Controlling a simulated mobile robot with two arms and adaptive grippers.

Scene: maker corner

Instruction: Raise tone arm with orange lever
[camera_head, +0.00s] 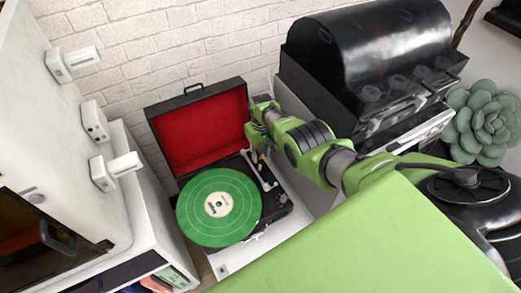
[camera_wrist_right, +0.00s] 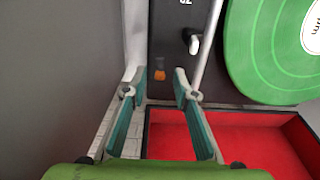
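The record player (camera_head: 280,208) is an open black case with a red-lined lid (camera_head: 200,130) and a green record (camera_head: 222,222) on it. In the right wrist view, the small orange lever (camera_wrist_right: 159,75) shows on the dark deck, between and just beyond my right fingertips. The silver tone arm (camera_wrist_right: 209,45) runs beside it, between the lever and the record. My right gripper (camera_wrist_right: 156,88) is open, its two fingers apart with nothing held. In the head view, my right gripper (camera_head: 259,150) is over the deck's back right part and hides the lever. My left gripper is not in view.
A white cabinet (camera_head: 70,150) with switches stands at the left. A dark grey-black machine with a domed cover (camera_head: 370,50) stands close on the right of the player. A brick wall (camera_head: 150,40) is behind. A succulent (camera_head: 485,125) is at the far right.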

